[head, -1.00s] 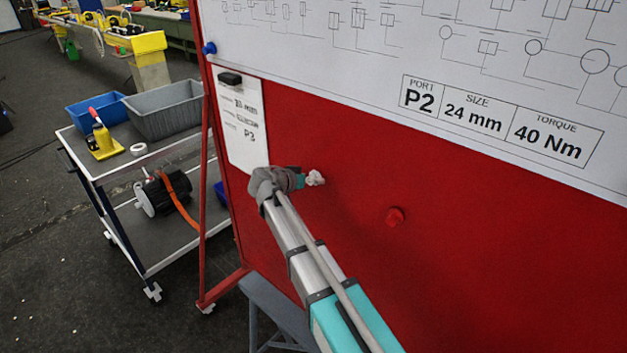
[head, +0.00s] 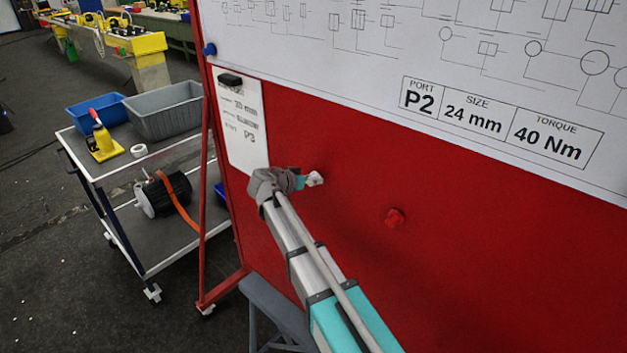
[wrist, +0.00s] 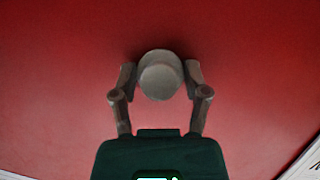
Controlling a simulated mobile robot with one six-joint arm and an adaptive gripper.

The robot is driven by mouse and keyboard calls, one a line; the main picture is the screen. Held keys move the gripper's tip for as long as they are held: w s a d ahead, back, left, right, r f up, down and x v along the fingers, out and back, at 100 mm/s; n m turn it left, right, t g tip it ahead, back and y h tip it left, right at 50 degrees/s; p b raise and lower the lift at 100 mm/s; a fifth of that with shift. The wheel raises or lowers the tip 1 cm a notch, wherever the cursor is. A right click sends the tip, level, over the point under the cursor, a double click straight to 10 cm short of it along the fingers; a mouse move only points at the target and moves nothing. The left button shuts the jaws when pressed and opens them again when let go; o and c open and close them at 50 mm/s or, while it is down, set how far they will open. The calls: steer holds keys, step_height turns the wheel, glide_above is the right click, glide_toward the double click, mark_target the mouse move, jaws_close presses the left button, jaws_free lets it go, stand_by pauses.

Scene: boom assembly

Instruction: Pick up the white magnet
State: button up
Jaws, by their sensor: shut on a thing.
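The white magnet (wrist: 160,75) is a round, pale grey-white knob seen end-on against the red board (wrist: 60,80) in the wrist view. My gripper (wrist: 160,80) has one finger on each side of it and is shut on it. In the head view my gripper (head: 314,179) is at the red board, below the white sheet's left part. The magnet is largely hidden there by the fingers. I cannot tell whether the magnet touches the board.
A small white panel (head: 243,130) with a black block (head: 230,79) hangs at left. A large diagram sheet (head: 330,65) covers the top. A trolley (head: 135,165) stands left, and a grey stool (head: 275,310) below.

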mark_target(318, 160)
steer(key=shift+r, duration=0.15)
steer(key=shift+s+a+r+p, duration=0.15)
steer(key=shift+r+p, duration=0.5)
steer(key=shift+p, duration=0.15)
step_height(318, 160, up, 6)
steer(key=p, duration=0.5)
steer(key=shift+f, duration=0.25)
steer(key=shift+s+a+r+p, duration=0.1)
steer(key=shift+s+a+p, duration=0.05)
steer(key=shift+s+p, duration=0.15)
steer(key=s+a, duration=1.1)
steer(key=s, duration=0.4)
steer(key=shift+a, duration=0.35)
steer(key=shift+f, duration=0.2)
step_height(318, 160, down, 5)
steer(key=b, duration=0.5)
steer(key=shift+w, duration=0.1)
